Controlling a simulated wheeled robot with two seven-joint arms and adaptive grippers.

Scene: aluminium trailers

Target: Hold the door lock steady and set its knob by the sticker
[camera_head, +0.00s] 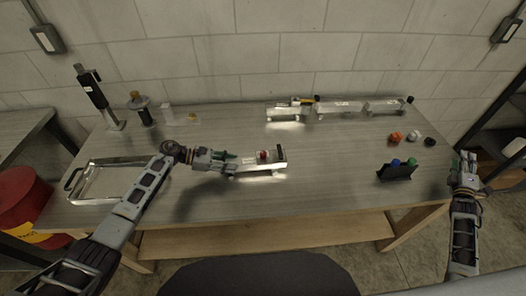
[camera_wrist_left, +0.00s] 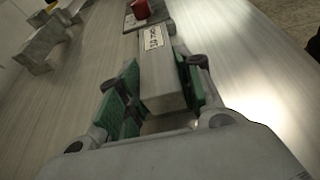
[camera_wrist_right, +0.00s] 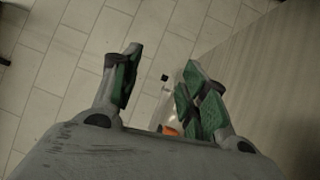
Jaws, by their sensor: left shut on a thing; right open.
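The door lock (camera_head: 262,168) is a grey metal bar lying near the middle of the table, with a red knob (camera_head: 264,154) on top. In the left wrist view its bar (camera_wrist_left: 158,75) carries a white sticker (camera_wrist_left: 153,38) with dark marks too small to read; the red knob (camera_wrist_left: 141,8) is at the far end, cut by the picture edge. My left gripper (camera_head: 228,160) is shut on the bar's near left end, green pads on both sides. My right gripper (camera_head: 466,160) is open and empty beside the table's right edge; it also shows in the right wrist view (camera_wrist_right: 158,85).
A metal tray (camera_head: 77,194) lies at the left. A black holder (camera_head: 397,174) with blue and green caps stands at the right, near orange (camera_head: 395,137), white (camera_head: 414,138) and black (camera_head: 430,142) knobs. More metal bars (camera_head: 338,108) line the back. The table's front middle is clear.

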